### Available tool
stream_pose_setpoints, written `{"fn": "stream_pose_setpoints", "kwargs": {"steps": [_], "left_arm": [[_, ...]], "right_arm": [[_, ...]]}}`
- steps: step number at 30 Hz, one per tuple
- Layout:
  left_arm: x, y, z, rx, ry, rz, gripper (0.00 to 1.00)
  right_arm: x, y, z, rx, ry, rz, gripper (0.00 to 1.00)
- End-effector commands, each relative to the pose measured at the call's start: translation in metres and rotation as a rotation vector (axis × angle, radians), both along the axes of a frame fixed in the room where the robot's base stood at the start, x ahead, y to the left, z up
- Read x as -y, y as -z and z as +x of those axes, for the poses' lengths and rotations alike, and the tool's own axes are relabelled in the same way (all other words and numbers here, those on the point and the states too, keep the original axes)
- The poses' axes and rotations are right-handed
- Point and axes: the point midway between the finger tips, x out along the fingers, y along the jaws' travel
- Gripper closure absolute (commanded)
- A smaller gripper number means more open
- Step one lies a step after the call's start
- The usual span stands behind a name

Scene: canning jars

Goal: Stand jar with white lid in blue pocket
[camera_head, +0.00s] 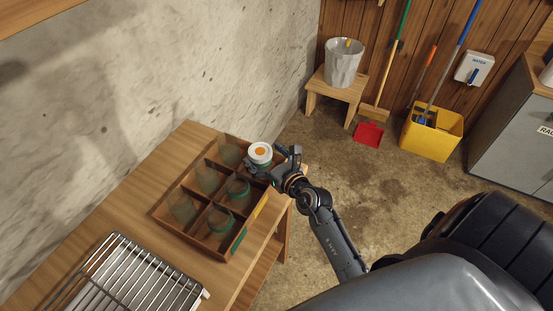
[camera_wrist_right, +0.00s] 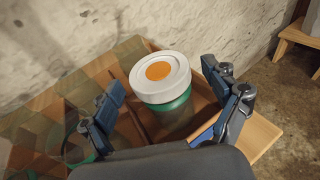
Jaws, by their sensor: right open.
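The jar with the white lid (camera_head: 260,151) has an orange dot on top and a green band below the lid. It looks upright at the far right corner of the divided wooden crate (camera_head: 187,236). My right gripper (camera_head: 269,163) is open around the jar, one finger on each side, as the right wrist view shows, where the white lid (camera_wrist_right: 160,77) is large. A blue marking (camera_wrist_right: 203,138) shows on the crate edge beside the jar, partly behind a finger. The jar's base is hidden, so I cannot tell whether it rests on the pocket floor. My left gripper is not in view.
Other pockets hold several glass jars, including a green-banded one (camera_head: 220,221). The crate edge carries yellow (camera_head: 262,205) and green (camera_head: 239,241) markings. A wire rack (camera_head: 125,280) lies on the wooden bench (camera_head: 95,222). A concrete wall rises behind.

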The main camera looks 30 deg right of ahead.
Motion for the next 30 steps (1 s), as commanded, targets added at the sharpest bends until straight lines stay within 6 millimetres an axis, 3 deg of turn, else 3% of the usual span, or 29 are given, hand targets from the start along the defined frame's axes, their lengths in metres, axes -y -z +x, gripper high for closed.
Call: {"fn": "stream_pose_setpoints", "kwargs": {"steps": [6, 12, 18, 30], "left_arm": [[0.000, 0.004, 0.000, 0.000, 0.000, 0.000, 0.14], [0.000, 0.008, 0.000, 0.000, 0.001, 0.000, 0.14], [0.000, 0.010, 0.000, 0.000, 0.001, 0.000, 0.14], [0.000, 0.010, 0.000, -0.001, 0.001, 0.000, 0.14]], "right_arm": [[0.002, -0.008, -0.049, -0.002, 0.000, 0.000, 0.12], [0.003, -0.015, -0.082, -0.001, 0.000, 0.000, 0.12], [0.004, -0.020, -0.097, 0.000, 0.000, 0.000, 0.12], [0.004, -0.021, -0.098, 0.000, 0.000, 0.000, 0.12]]}}
